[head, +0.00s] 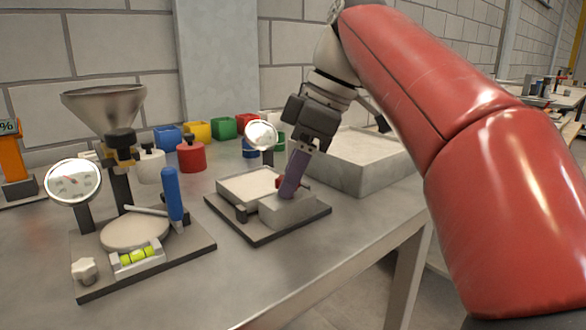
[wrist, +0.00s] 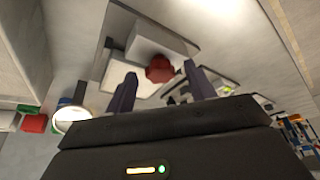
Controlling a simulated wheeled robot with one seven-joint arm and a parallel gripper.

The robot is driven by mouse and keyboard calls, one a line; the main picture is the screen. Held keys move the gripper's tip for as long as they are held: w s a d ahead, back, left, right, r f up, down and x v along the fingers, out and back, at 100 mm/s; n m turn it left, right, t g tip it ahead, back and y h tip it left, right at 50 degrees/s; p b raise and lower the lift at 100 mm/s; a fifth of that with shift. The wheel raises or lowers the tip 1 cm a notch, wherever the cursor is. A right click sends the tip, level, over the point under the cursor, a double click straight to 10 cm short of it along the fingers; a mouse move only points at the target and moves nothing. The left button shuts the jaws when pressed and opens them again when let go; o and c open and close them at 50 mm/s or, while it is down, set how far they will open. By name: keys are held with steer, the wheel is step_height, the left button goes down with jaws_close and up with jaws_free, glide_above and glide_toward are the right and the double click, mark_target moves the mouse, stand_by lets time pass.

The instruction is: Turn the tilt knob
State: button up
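The tilt knob is a red round knob (wrist: 160,68) on a light grey block (head: 288,210) of the small sandbed (head: 248,186). In the head view only slivers of red show beside my fingers. My gripper (head: 291,190) points down at the block, with its fingertips at about the knob's height. In the wrist view the two dark fingers of my gripper (wrist: 160,72) stand apart, one on each side of the knob, with a gap on both sides. The gripper is open and holds nothing.
A round dial (head: 261,135) stands behind the sandbed. To the left is another rig with a funnel (head: 104,105), a gauge (head: 73,182), a blue-handled tool (head: 173,195) and a white knob (head: 84,270). A large sand tray (head: 352,172) stands behind right. The front tabletop is clear.

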steer(key=c, duration=0.9)
